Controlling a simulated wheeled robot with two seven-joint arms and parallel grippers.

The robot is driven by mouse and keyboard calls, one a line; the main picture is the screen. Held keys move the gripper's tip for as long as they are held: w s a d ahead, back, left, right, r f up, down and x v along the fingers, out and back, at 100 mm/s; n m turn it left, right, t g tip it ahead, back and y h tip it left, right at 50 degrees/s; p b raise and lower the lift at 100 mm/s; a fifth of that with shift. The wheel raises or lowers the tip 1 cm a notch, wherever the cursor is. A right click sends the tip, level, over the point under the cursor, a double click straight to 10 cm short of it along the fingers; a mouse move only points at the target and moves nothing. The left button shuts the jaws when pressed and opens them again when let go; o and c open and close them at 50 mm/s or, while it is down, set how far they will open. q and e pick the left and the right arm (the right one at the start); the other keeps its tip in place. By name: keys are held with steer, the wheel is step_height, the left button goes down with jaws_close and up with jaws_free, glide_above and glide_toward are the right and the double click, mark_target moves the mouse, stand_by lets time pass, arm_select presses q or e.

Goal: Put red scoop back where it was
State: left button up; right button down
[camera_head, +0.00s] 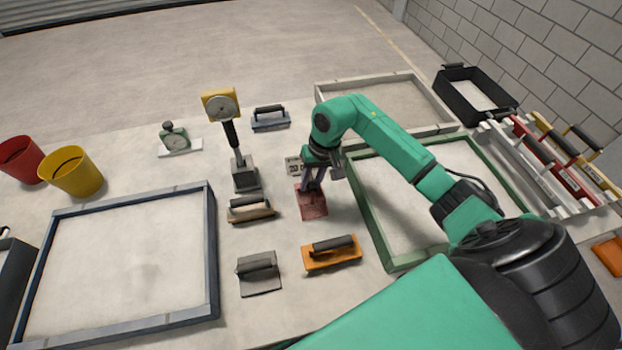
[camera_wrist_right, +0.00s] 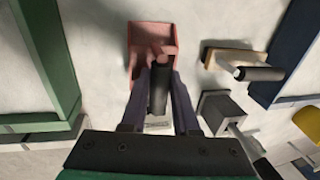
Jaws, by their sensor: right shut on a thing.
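The red scoop (camera_head: 312,205) lies on or just above the table in the head view, between the blue-framed and green-framed sand trays. In the right wrist view the red scoop (camera_wrist_right: 150,42) has its pan pointing away and its black handle between the fingers. My right gripper (camera_head: 313,180) is shut on the scoop's handle; its two fingers also show in the right wrist view (camera_wrist_right: 160,88). Whether the pan touches the table cannot be told. My left gripper is not in view.
A wooden float (camera_head: 252,212), an orange float (camera_head: 332,256) and a grey float (camera_head: 259,285) lie near the scoop. The green-framed tray (camera_head: 366,215) is close on the right, the blue-framed tray (camera_head: 211,255) on the left.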

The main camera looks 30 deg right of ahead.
steer(key=shift+f, duration=0.25)
steer(key=shift+f+b, duration=0.15)
steer(key=shift+b, duration=0.15)
steer(key=c, duration=0.7)
jaws_free()
steer(key=shift+o, duration=0.2)
